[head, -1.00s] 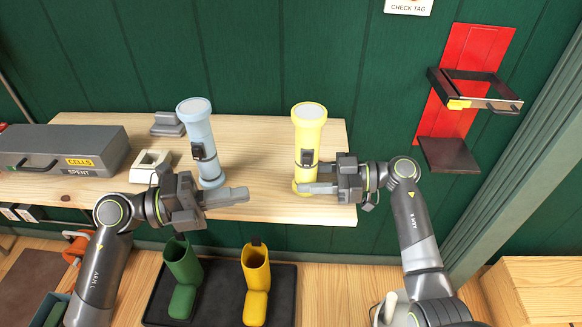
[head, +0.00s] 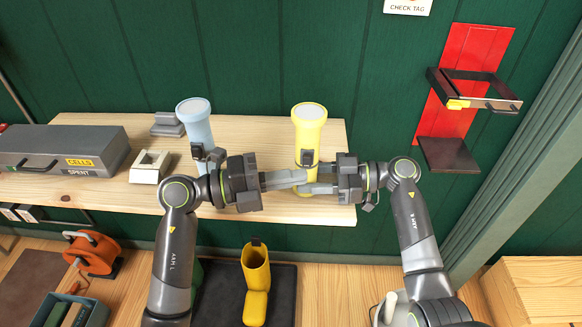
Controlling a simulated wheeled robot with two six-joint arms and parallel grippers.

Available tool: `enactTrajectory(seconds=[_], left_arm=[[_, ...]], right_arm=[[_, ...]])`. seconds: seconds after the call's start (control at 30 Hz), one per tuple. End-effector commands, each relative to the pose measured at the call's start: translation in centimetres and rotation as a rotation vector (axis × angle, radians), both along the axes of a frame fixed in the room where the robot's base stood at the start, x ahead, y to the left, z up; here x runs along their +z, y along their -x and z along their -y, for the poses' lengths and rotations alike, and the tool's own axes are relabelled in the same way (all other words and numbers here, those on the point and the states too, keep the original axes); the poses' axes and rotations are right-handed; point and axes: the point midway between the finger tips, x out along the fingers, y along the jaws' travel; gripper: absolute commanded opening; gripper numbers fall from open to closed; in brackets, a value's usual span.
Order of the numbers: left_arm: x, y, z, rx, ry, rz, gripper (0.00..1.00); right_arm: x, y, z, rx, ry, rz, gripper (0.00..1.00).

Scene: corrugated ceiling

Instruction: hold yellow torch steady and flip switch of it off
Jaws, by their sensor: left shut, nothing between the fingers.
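The yellow torch (head: 309,125) stands upright on the wooden shelf (head: 262,133), lens end up. Its dark switch (head: 307,157) faces me, partway down the body. My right gripper (head: 314,188) is shut on the torch's lower body from the right; one finger crosses in front and the other is mostly hidden. My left gripper (head: 299,178) is shut and empty, its fingertips at the torch's left side, just below the switch. I cannot tell if they touch the torch. The switch's on or off position is too small to tell.
A blue torch (head: 195,121) stands left, partly behind my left arm. A grey case (head: 62,147) and a cream holder (head: 149,167) are farther left. Below are a yellow boot (head: 256,271) on a dark mat (head: 283,292) and an orange reel (head: 92,252). A red panel (head: 463,80) hangs right.

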Motion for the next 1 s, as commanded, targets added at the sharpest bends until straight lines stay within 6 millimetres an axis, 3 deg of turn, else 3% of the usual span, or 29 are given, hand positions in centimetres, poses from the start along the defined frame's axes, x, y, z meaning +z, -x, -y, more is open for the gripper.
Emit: enactTrajectory(seconds=[0.2, 0.63, 1.0], left_arm=[[0.2, -1.8, 0.0, 0.000, 0.001, -0.002, 0.00], [0.3, -2.1, -0.1, 0.000, 0.001, -0.007, 0.00], [0.7, -3.0, -0.1, 0.003, -0.001, -0.198, 0.00]], right_arm=[[0.1, 0.0, 0.0, 0.000, -0.001, 0.001, 0.29], [0.1, 0.0, 0.0, 0.000, -0.001, 0.001, 0.29], [0.1, 0.0, 0.0, 0.002, -0.001, 0.002, 0.29]])
